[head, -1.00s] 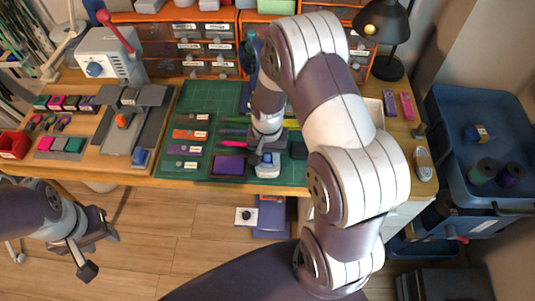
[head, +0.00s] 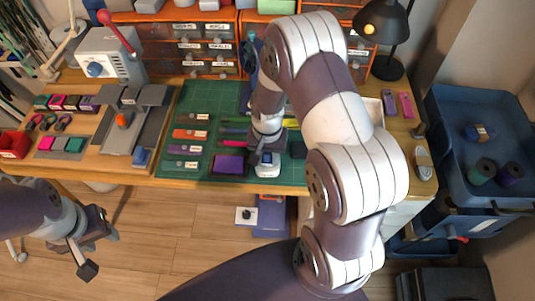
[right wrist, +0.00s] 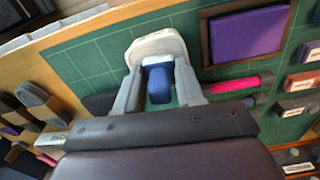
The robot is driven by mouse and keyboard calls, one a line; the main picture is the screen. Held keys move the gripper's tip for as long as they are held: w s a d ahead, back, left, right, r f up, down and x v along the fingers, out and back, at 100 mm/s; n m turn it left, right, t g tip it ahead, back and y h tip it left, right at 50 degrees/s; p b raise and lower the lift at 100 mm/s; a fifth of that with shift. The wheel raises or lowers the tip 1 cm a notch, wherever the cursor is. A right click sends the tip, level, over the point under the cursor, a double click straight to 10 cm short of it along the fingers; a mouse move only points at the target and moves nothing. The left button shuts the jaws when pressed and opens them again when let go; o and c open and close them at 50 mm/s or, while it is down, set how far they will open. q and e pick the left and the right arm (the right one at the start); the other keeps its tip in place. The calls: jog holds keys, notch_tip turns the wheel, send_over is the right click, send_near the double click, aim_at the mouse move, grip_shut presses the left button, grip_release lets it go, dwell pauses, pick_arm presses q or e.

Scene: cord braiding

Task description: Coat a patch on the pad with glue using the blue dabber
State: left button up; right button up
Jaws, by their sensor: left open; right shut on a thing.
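The blue dabber (right wrist: 160,85) is between the fingers of my right gripper (right wrist: 158,92) in the right wrist view, and the gripper is shut on it. A pale, rounded dish-like thing (right wrist: 156,46) is just beyond the fingertips; I cannot tell if the dabber touches it. In the head view my right gripper (head: 267,160) is low over the green mat's front edge. The purple pad (head: 229,165) in its dark frame lies just left of it, and also shows in the right wrist view (right wrist: 246,35). My left gripper (head: 97,252) is open and empty over the floor.
The green cutting mat (head: 190,100) holds several labelled strips and coloured rods. A grey press-like fixture (head: 122,130) stands left of it. Drawers (head: 195,48) line the back. A lamp (head: 385,35) and a blue bin (head: 480,130) are at the right.

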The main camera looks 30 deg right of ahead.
jog(key=shift+s+f, duration=0.1)
notch_tip(320, 180, up, 7)
jog(key=p, duration=0.7)
dwell(0.7)
